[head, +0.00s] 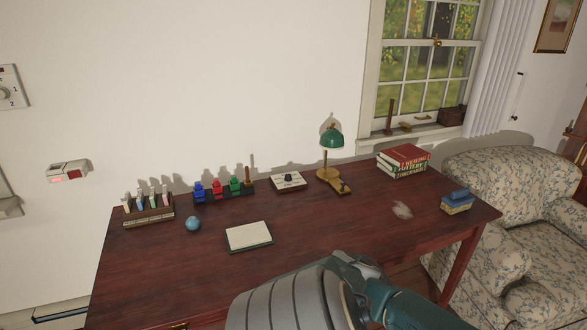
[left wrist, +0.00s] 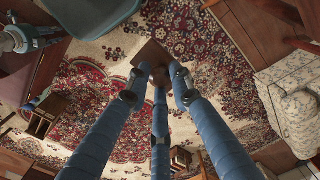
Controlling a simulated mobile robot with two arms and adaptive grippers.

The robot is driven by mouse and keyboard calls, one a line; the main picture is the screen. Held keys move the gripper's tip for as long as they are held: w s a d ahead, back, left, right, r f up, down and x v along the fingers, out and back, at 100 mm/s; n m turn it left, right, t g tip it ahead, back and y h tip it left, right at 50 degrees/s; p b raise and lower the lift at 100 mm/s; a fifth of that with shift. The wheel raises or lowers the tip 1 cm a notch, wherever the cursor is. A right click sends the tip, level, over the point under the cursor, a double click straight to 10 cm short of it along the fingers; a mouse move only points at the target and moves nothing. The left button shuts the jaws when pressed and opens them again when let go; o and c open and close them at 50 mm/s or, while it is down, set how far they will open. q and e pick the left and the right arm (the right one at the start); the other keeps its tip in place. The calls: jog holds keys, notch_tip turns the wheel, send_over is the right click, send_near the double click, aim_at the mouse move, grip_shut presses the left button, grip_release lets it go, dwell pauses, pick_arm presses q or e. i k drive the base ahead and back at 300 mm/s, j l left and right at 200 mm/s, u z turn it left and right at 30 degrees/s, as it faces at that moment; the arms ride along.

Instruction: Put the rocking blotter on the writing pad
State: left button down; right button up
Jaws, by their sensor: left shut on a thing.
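The writing pad (head: 249,236), a pale sheet with a dark green edge, lies flat and bare near the front middle of the desk in the head view. In the left wrist view my left gripper (left wrist: 160,76) is shut on a brown wooden thing, which I take to be the rocking blotter (left wrist: 151,52). Only its flat brown face shows clearly beyond the fingertips. Rug and floor lie behind it, and the pad is not in that view. My right gripper is not in view.
The red-brown desk (head: 300,240) has free room around the pad. A blue ball (head: 193,223) sits to its left. A coloured rack (head: 225,191), a white box (head: 288,181) and a green lamp (head: 331,140) stand behind. Books (head: 403,160) and a blue-yellow stack (head: 457,201) are at right.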

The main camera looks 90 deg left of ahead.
aim_at(248, 234)
jog(key=k+j, duration=0.1)
jog(key=k, duration=0.4)
jog(key=k+j+u, duration=0.15)
jog(key=k, duration=0.35)
jog(key=k+j, duration=0.15)
jog(key=k, duration=0.3)
jog(key=u, duration=0.05)
